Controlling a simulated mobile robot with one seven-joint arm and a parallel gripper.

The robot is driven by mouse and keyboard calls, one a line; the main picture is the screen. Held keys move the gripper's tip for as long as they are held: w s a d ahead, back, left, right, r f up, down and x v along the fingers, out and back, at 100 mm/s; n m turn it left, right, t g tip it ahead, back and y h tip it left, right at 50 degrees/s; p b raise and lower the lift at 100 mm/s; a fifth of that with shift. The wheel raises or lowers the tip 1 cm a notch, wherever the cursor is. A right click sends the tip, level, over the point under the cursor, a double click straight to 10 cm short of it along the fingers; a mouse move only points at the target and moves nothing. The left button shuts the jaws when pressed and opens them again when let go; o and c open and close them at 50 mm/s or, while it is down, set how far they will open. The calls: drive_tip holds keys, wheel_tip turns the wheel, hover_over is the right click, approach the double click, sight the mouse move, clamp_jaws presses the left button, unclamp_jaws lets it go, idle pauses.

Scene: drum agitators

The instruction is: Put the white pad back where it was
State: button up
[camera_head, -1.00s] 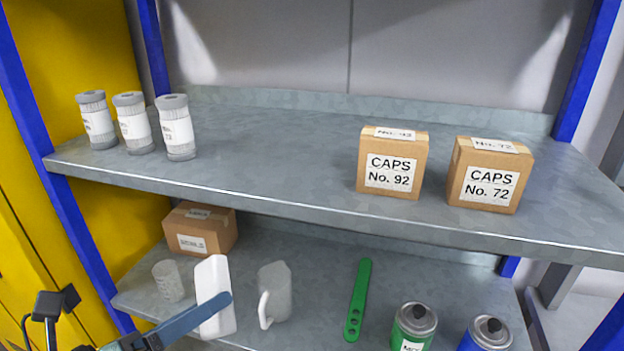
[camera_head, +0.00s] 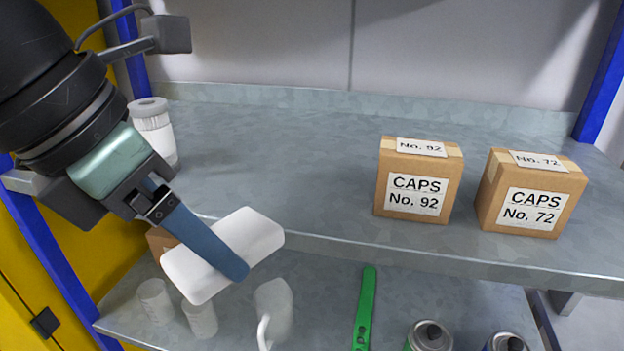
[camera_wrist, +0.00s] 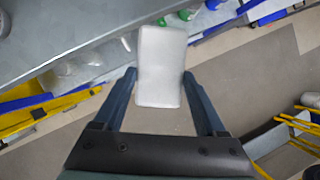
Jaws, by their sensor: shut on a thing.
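My gripper (camera_wrist: 160,78) is shut on the white pad (camera_wrist: 161,55), a flat block with rounded corners. In the head view the pad (camera_head: 258,235) is tilted, held in the air around the front edge of the upper shelf (camera_head: 320,237), at the left. One blue finger (camera_head: 205,242) crosses its near face; the other finger is hidden behind the pad there. In the wrist view the pad sits between both fingers and sticks out past their tips. I cannot tell whether the pad touches the shelf edge.
Boxes CAPS No. 92 (camera_head: 417,180) and No. 72 (camera_head: 532,193) stand right on the upper shelf; its middle is clear. A white-labelled jar (camera_head: 153,128) stands behind my arm. Below are two cups (camera_head: 155,302) (camera_head: 201,320), a jug (camera_head: 273,305), a green tool (camera_head: 365,305) and cans (camera_head: 430,337).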

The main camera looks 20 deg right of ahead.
drive_tip(key=shift+w+a+r+n+t+y, duration=0.15)
drive_tip(key=shift+a+r+n+t+y, duration=0.15)
drive_tip(key=shift+a+r+n, duration=0.15)
drive_tip(key=shift+w+r, duration=0.15)
drive_tip(key=w+d+p, duration=0.2)
drive_tip(key=w+d, duration=0.1)
drive_tip(key=d, duration=0.1)
drive_tip(key=w+d+p, duration=0.3)
drive_tip(key=d, duration=0.2)
drive_tip(key=w+d+p, duration=0.3)
drive_tip(key=d, duration=0.2)
drive_tip(key=shift+d+r, duration=0.15)
drive_tip(key=shift+d, duration=0.05)
drive_tip(key=shift+w+d, duration=0.15)
drive_tip(key=shift+d, duration=0.1)
drive_tip(key=shift+f+p, duration=0.35)
drive_tip(key=shift+p, duration=0.1)
drive_tip(key=shift+a+f+p, duration=0.1)
drive_tip(key=shift+f+p, duration=0.65)
drive_tip(key=shift+f, duration=0.85)
drive_tip(key=o, duration=1.1)
